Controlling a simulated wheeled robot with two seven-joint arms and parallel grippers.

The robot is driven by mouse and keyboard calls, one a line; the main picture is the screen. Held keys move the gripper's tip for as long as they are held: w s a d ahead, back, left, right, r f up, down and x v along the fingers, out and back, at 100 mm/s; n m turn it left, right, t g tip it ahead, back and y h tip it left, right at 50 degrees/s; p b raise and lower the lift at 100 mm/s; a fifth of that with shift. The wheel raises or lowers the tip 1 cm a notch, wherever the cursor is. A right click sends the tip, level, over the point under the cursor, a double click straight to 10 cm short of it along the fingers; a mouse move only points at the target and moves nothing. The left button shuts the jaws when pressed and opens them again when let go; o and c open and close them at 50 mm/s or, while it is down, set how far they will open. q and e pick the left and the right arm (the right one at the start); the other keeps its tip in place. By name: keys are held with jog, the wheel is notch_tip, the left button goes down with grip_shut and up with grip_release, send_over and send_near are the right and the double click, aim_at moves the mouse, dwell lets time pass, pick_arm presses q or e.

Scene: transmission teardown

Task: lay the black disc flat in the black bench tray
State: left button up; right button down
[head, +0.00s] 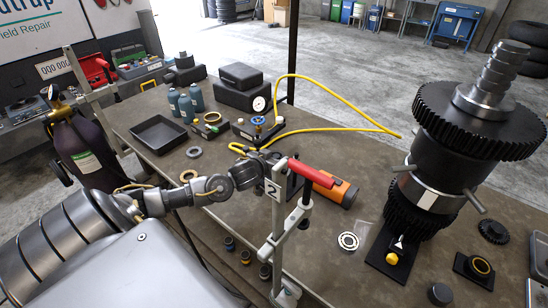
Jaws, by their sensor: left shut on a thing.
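The black bench tray (160,133) stands empty on the left part of the bench. My left arm reaches in from the lower left, and its gripper (270,168) is over the middle of the bench, right of the tray. It is shut on a dark thing, mostly hidden by the gripper and a grey stand marked 2 (272,190). I cannot make out its outline, so I cannot tell for sure that it is the black disc. My right gripper is not in view.
A red handle (313,174) and an orange-black tool (340,192) are close to the gripper. A yellow hose (340,96) loops behind. Small rings, teal bottles (186,108) and black cases (240,86) surround the tray. A large geared shaft (440,140) stands at right.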

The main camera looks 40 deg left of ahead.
pick_arm(q)
jog(key=shift+f, duration=0.3)
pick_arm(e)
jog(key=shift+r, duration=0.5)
pick_arm(q)
jog(key=o, duration=1.1)
jog(key=shift+f, duration=0.15)
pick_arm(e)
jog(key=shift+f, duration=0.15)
